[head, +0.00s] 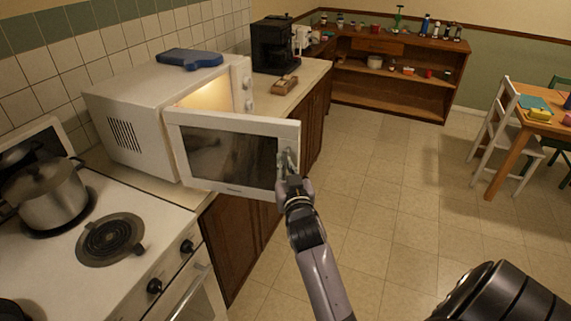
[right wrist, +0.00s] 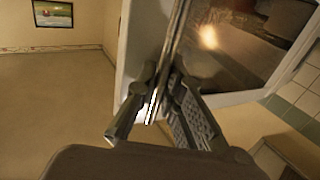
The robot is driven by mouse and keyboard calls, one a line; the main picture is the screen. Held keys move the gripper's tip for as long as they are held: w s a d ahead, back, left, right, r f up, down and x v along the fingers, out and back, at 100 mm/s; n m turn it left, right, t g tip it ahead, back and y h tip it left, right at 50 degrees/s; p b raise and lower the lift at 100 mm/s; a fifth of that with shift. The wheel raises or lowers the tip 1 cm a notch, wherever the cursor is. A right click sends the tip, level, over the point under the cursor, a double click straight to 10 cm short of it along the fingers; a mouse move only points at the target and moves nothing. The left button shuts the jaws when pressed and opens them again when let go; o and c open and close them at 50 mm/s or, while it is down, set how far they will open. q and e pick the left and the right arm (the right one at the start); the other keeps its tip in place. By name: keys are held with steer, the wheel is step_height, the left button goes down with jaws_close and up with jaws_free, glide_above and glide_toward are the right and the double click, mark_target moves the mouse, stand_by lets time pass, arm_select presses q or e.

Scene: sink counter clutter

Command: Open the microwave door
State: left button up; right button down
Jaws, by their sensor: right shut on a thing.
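The white microwave (head: 135,145) stands on the counter at left in the head view. Its door (head: 225,153) stands partly open, swung out over the counter's front edge, and the lit inside (head: 213,97) shows above it. My right gripper (head: 287,165) is at the free right edge of the door. In the right wrist view my right gripper (right wrist: 160,92) is shut on the door's handle (right wrist: 174,42), its two fingers on either side of it. The dark door window (right wrist: 235,40) fills the upper right there. My left gripper is not in view.
A stove (head: 150,238) with a steel pot (head: 48,193) is at lower left. A blue item (head: 190,59) lies on top of the microwave. A black coffee maker (head: 276,46) stands behind it on the counter. The floor (head: 385,190) right of the door is clear.

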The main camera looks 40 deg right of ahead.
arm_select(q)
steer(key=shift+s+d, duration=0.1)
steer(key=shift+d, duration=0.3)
arm_select(e)
steer(key=shift+s+a+r, duration=0.15)
steer(key=shift+a, duration=0.05)
steer(key=c, duration=1.7)
jaws_free()
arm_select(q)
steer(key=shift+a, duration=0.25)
arm_select(e)
step_height(320, 180, up, 10)
steer(key=shift+f, duration=0.1)
